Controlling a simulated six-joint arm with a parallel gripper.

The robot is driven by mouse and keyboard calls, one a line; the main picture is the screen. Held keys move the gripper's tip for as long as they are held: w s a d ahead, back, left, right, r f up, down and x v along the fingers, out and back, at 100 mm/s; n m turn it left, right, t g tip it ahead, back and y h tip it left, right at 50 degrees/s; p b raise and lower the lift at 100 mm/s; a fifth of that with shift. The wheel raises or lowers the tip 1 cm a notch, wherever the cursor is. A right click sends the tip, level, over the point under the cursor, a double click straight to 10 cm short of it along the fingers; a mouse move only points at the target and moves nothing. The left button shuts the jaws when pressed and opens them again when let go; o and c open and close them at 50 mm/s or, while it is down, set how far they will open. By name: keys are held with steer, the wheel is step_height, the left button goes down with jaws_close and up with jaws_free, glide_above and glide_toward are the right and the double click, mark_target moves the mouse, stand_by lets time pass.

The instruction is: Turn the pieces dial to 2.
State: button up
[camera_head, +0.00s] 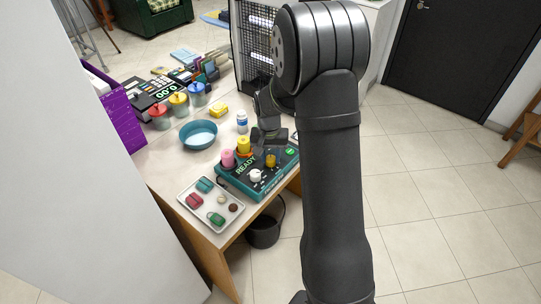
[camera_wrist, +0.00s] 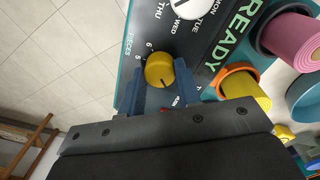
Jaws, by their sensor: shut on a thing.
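The pieces dial is a yellow round knob (camera_wrist: 160,70) on the dark face of a teal ticket machine (camera_head: 234,184). In the wrist view, "PIECES", 5 and 6 show beside it; other numbers are hidden by my fingers. A short dark line on the knob points toward the lower edge of the picture; its number cannot be read. My gripper (camera_wrist: 162,84) has its blue fingers on either side of the knob, shut on it. In the head view the yellow knob (camera_head: 271,160) shows just below my gripper (camera_head: 268,138).
A white day dial (camera_wrist: 190,7) sits next to the pieces dial. A tray (camera_head: 222,228) of small items, a blue bowl (camera_head: 198,146) and a white bottle (camera_head: 242,127) are close by.

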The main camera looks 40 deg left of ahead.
mark_target(269, 158)
steer(key=o, duration=1)
steer(key=shift+c, duration=0.2)
steer(key=shift+r, duration=0.15)
step_height(269, 158, up, 17)
steer(key=shift+s+a, duration=0.15)
steer(key=shift+a, duration=0.1)
steer(key=f, duration=1.7)
steer(key=shift+d+f, duration=0.15)
steer(key=shift+d, duration=0.1)
